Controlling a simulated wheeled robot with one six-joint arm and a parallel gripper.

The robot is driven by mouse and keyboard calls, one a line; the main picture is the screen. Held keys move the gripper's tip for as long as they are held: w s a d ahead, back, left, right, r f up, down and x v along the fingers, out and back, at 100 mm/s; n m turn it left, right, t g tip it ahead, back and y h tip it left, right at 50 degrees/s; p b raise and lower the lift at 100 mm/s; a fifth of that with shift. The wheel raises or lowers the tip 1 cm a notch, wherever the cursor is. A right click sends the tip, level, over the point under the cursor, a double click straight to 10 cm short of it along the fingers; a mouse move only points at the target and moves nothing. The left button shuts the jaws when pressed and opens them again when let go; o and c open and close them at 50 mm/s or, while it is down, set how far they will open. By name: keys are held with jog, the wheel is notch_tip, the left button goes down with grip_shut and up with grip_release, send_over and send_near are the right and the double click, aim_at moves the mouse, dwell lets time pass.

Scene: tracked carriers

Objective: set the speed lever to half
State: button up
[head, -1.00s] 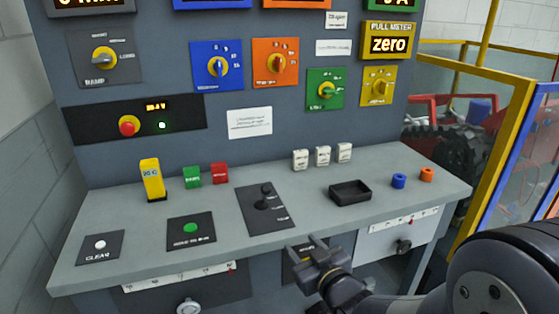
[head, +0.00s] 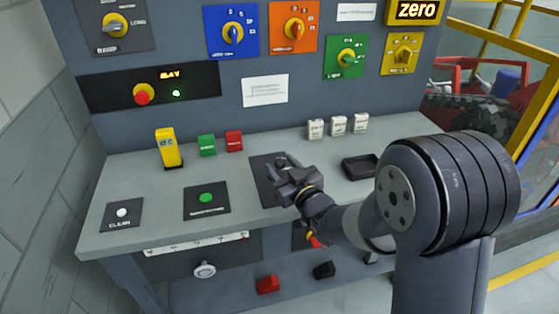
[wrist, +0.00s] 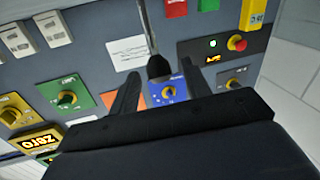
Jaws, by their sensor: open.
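The lever's dark plate (head: 264,193) lies on the grey console top. In the head view my gripper (head: 282,168) is over this plate and hides most of it, including the lever. In the wrist view a black rounded knob (wrist: 158,67), which looks like the lever's, shows between the two spread fingers of my gripper (wrist: 159,86). The gripper is open, with a finger on each side of the knob. I cannot tell whether they touch it. The lever's setting and its scale marks cannot be read.
A black tray (head: 359,167) and several white blocks (head: 338,125) are right of the plate. A green button panel (head: 207,202) is to its left. Behind stand a yellow block (head: 168,147), a green block (head: 207,144) and a red block (head: 234,140). The upright panel carries several dials.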

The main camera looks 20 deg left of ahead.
jog(key=shift+x, duration=0.9)
grip_shut()
